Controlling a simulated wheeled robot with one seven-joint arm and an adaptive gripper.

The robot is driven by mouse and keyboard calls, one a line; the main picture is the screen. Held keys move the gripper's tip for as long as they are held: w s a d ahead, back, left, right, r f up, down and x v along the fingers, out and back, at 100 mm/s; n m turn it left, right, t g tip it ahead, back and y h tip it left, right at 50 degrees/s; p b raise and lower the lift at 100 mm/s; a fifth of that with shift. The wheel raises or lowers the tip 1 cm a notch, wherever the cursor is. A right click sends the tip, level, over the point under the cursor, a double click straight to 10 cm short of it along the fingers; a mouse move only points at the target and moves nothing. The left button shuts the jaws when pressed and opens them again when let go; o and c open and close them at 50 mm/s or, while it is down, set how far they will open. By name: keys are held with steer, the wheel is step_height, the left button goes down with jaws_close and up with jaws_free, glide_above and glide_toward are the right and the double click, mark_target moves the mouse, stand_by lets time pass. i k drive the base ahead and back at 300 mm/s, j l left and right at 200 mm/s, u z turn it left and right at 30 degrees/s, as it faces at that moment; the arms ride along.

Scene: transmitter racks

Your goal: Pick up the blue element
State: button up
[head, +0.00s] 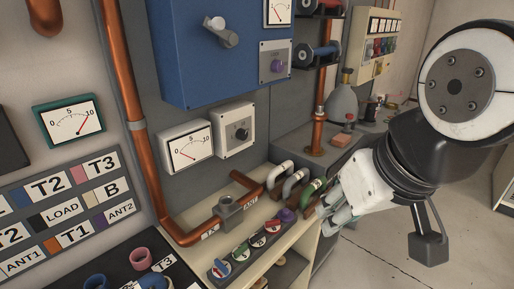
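Blue round pieces stand on the dark board at the bottom left: one blue ring (95,282) and a larger blue piece (153,281) cut by the frame's lower edge. A pink ring (140,257) stands between and behind them. I cannot tell which blue piece is the task's element.
A row of coloured knobs (243,250) sits on the ledge, with green, grey and white bent handles (294,180) near my gripper. Copper pipes (128,100) and a blue cabinet (215,55) line the wall. The floor (385,265) at right is clear.

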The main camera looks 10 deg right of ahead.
mark_target(222, 270)
steer(key=k+j+z, duration=0.2)
steer(key=k, duration=0.25)
steer(key=k+j+z, duration=0.2)
steer(key=k+j, duration=0.15)
steer(key=k+j+z, duration=0.2)
steer(key=k, duration=0.4)
